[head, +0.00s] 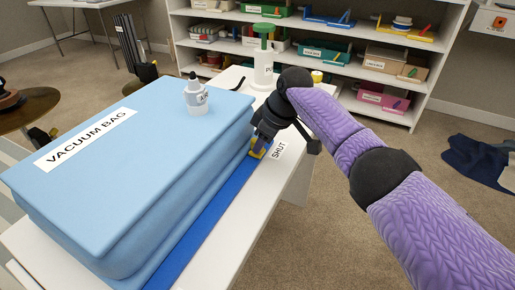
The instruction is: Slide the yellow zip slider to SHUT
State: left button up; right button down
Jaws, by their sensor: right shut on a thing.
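The light blue vacuum bag (165,130) lies on a white table, with a darker blue zip strip (205,232) along its right side. The yellow zip slider (257,154) is at the strip's far end, close beside the white SHUT label (279,151). My right gripper (258,146) reaches down over the slider and is shut on it, hiding part of it. My left gripper is not clearly seen; dark parts at the left edge are hard to make out.
A small white bottle (196,98) stands on the bag. A white pump (263,62) with a green top stands at the table's far end. Shelves (400,48) with labelled bins are behind. A dark blue cloth (478,160) lies on the floor at right.

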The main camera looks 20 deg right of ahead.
jog(key=shift+d+r, duration=0.1)
jog(key=c, duration=0.7)
grip_release()
jog(key=shift+w, duration=0.15)
jog(key=shift+c, duration=0.2)
jog(key=shift+o, duration=0.9)
pick_arm(q)
jog(key=shift+w, duration=0.35)
jog(key=p+v, duration=0.6)
jog(key=shift+a, duration=0.25)
pick_arm(e)
jog(key=v, duration=0.9)
jog(key=shift+d+r, duration=0.2)
jog(key=shift+r, duration=0.15)
